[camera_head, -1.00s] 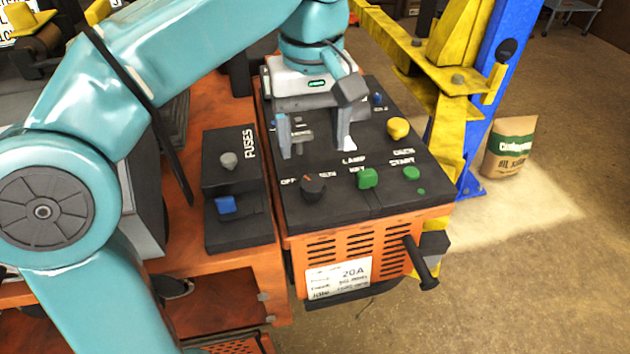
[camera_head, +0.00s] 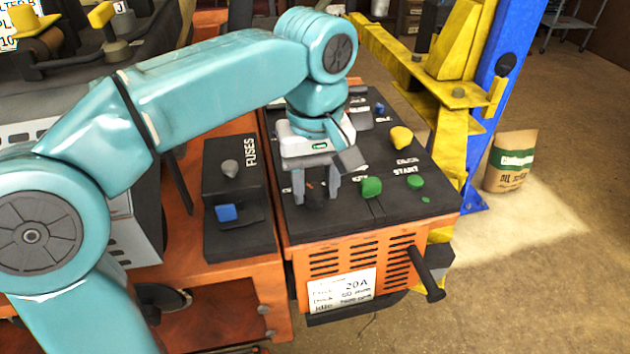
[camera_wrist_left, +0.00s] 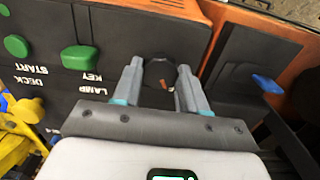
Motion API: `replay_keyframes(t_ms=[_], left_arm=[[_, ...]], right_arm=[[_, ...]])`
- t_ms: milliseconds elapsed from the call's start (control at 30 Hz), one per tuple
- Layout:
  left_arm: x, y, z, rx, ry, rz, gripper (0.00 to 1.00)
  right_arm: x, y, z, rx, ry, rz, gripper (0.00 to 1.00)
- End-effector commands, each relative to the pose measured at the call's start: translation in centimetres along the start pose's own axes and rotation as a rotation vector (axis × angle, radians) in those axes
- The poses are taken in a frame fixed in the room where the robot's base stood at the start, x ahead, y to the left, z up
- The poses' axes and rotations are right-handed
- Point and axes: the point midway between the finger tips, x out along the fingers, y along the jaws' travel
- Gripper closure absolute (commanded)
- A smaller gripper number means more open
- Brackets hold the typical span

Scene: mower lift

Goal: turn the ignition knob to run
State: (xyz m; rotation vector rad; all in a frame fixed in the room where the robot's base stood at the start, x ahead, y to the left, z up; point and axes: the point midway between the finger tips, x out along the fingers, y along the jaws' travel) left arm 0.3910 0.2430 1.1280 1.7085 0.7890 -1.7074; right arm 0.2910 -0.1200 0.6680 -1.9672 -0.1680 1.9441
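The ignition knob (camera_head: 315,191) is a dark round knob with an orange mark on the black control panel (camera_head: 388,211). In the left wrist view the knob (camera_wrist_left: 160,72) shows between the fingertips. My left gripper (camera_head: 316,196) points down over it, one finger on each side. The left gripper's fingers (camera_wrist_left: 160,66) are apart; whether they touch the knob I cannot tell. The fingers and wrist cover the OFF and RUN labels in the head view. My right gripper is not in view.
The green key (camera_head: 371,187) stands close right of the fingers, with the green start button (camera_head: 415,182) and yellow knob (camera_head: 401,138) beyond. The fuse box (camera_head: 236,236) with a blue switch (camera_head: 226,212) is left. A yellow lift post (camera_head: 462,40) stands at the right.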

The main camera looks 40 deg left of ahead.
Motion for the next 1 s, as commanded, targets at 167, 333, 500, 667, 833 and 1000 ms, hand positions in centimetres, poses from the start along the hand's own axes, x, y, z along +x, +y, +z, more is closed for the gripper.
replay_keyframes(t_ms=[167,333,500,667,833,1000], left_arm=[[-0.1,0.0,0.1,0.008,-0.002,0.001,0.88],[-0.2,0.0,0.1,0.054,-0.002,0.0,0.88],[-0.3,0.0,0.1,0.155,-0.002,0.0,0.88],[-0.4,0.0,0.1,0.293,-0.002,0.0,0.88],[-0.4,0.0,0.1,0.455,-0.002,0.001,0.88],[-0.3,0.0,0.0,0.614,-0.001,0.001,0.88]], right_arm=[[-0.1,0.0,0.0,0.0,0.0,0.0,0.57],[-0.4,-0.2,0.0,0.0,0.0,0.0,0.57],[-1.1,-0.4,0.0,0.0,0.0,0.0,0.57],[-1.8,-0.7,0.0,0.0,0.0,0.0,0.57],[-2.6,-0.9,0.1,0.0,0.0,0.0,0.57],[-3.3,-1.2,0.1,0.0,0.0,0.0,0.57]])
